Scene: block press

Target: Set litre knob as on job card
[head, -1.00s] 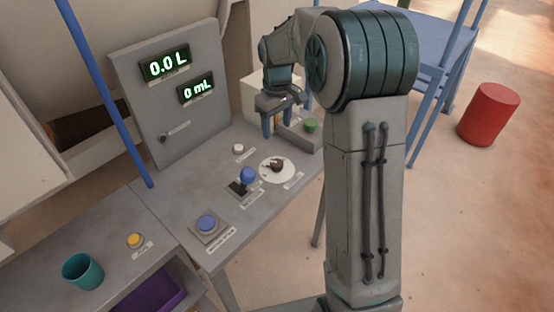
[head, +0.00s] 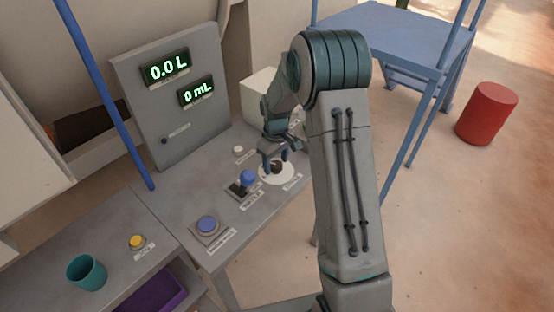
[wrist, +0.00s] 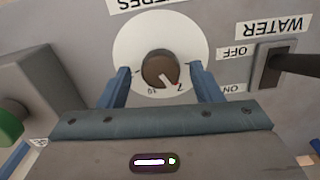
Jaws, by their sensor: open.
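The litre knob (wrist: 160,69) is a dark brown knob with a pale pointer mark on a white round dial (wrist: 130,45), under a label ending in "TRES". It also shows in the head view (head: 277,168), partly behind my gripper. My gripper (wrist: 160,85) is open, with one blue finger on each side of the knob, apart from it as far as I can tell. The litre display (head: 168,68) reads 0.0 L and the smaller display (head: 197,92) reads 0 mL. No job card can be made out.
The water lever (wrist: 280,62), with OFF and ON marks, stands close beside the dial; its blue ball (head: 248,177) shows in the head view. A green button (wrist: 10,122) is on the other side.

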